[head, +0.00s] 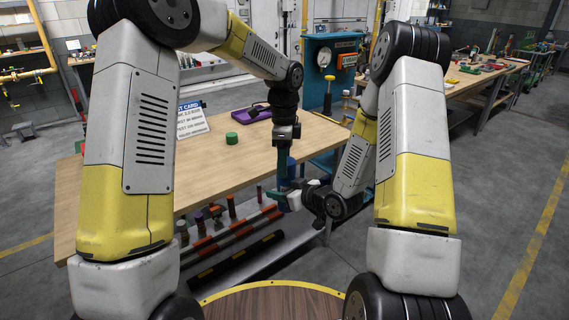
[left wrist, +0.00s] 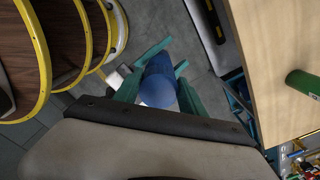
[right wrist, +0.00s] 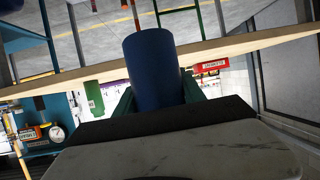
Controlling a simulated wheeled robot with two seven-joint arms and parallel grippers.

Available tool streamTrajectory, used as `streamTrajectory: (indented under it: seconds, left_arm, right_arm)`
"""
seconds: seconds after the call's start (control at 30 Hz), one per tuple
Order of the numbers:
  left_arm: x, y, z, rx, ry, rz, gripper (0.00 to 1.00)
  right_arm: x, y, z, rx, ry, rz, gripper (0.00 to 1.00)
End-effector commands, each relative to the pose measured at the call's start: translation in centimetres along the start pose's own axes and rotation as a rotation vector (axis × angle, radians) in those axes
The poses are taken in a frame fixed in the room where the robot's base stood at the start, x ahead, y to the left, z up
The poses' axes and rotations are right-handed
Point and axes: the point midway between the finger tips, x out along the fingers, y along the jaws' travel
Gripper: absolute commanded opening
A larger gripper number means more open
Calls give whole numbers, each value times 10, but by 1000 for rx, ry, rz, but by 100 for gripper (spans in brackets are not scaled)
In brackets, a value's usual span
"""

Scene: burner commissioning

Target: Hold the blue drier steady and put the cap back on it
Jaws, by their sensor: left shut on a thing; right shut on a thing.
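The blue drier (head: 291,166) is upright beyond the table's near right edge. It fills the middle of the right wrist view (right wrist: 152,68). My right gripper (head: 280,198) comes in from the side, low on the drier, and is shut on it. My left gripper (head: 284,172) points straight down from above and is shut on the blue top end (left wrist: 158,86), which I take to be the cap. No seam shows between cap and body, so I cannot tell whether the cap is seated. The fingers hide part of both.
The wooden table (head: 190,170) bears a green cylinder (head: 231,138), a white card (head: 191,120) and a purple tray (head: 251,115). A lower shelf (head: 250,250) with several small coloured items lies below the table edge. A teal gauge stand (head: 318,80) stands behind.

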Motion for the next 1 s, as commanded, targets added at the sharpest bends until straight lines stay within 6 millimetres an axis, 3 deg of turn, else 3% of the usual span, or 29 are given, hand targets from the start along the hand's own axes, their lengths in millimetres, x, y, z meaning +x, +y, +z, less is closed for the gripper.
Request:
streamTrajectory:
  seconds: [0.8,1.0]
  left_arm:
    - [4,-6,-10,2049,9,2,10]
    - [2,-5,-12,2267,5,0,10]
  right_arm:
    - [0,0,0,0,-1,-1,0]
    - [0,0,0,-1,1,-1,0]
